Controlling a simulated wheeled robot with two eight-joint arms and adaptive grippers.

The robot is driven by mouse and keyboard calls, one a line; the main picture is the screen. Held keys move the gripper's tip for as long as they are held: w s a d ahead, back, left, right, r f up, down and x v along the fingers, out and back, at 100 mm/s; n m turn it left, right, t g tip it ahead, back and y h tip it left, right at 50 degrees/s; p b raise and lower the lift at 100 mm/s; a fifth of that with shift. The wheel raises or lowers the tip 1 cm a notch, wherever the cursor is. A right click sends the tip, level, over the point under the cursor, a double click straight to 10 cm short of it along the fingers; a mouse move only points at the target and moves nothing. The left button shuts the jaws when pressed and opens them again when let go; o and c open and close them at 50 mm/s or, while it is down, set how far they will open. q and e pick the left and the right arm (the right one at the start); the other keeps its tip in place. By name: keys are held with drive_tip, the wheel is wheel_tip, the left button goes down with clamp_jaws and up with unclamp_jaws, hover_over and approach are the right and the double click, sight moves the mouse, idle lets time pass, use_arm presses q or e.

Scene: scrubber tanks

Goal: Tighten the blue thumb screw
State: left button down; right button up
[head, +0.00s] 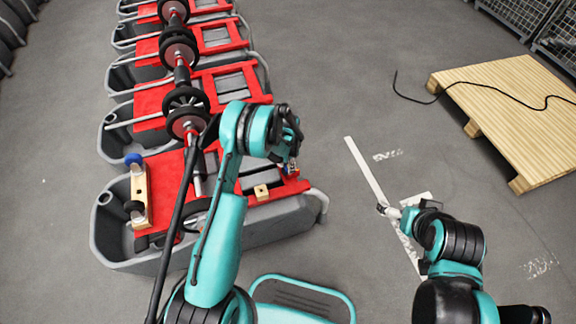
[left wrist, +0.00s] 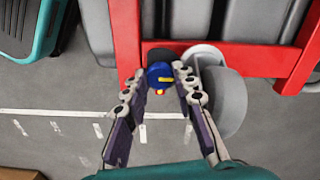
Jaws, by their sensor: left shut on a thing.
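The blue thumb screw (left wrist: 158,72) has a round blue head with a yellow mark, in the left wrist view. It sits beside the red frame and between the fingertips of my left gripper (left wrist: 159,79), which is shut on it. In the head view my left gripper (head: 290,166) is small and partly hidden by its own wrist, at the right side of the nearest tank. My right gripper (head: 388,210) is empty over the floor, right of the tanks; its finger gap is too small to judge.
Several grey scrubber tanks (head: 107,232) with red frames stand in a row. A wooden block (head: 140,190) with a blue knob sits on the nearest tank's left. A grey wheel (left wrist: 228,103) is close to my left gripper.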

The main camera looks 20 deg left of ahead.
use_arm(q)
drive_tip(key=shift+w, duration=0.1)
idle(0.4)
drive_tip(key=c, duration=1.2)
unclamp_jaws()
drive_tip(key=shift+r, duration=0.1)
drive_tip(key=shift+r, duration=4)
